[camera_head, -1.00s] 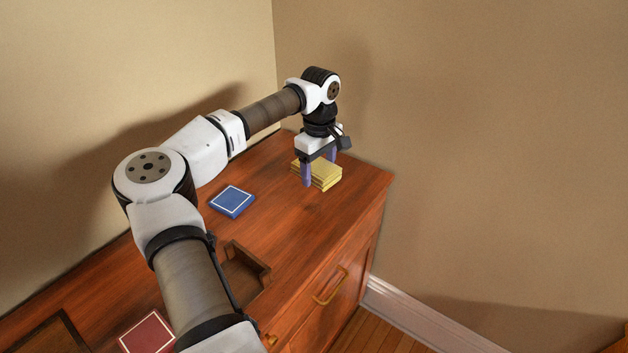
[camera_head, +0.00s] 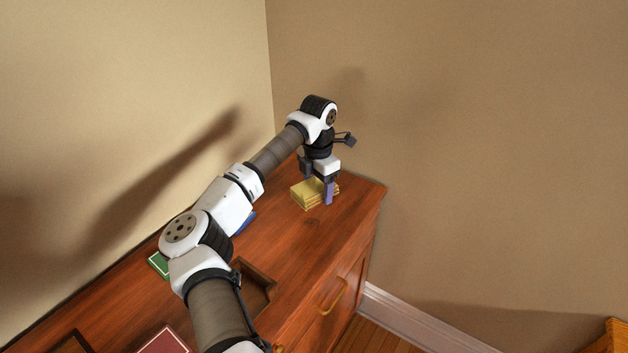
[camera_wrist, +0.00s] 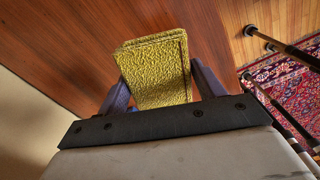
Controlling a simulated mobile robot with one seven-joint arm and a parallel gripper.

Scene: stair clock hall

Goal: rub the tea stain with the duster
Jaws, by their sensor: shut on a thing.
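The duster is a yellow folded cloth (camera_head: 302,196) lying on the top of the wooden cabinet near its far right end. It also shows in the wrist view (camera_wrist: 155,65), with textured cloth in stacked folds. My gripper (camera_head: 317,188) points down over the duster, with one purple finger at its near side. In the wrist view my gripper (camera_wrist: 162,88) has a finger on each side of the duster and is shut on it. The duster looks to be at or very near the wood.
The cabinet top (camera_head: 300,245) is bare to the near side of the duster. A dark wooden tray (camera_head: 258,287), a red tile (camera_head: 165,342), a green tile (camera_head: 158,264) and a partly hidden blue tile (camera_head: 245,222) lie nearer. Walls stand behind and right.

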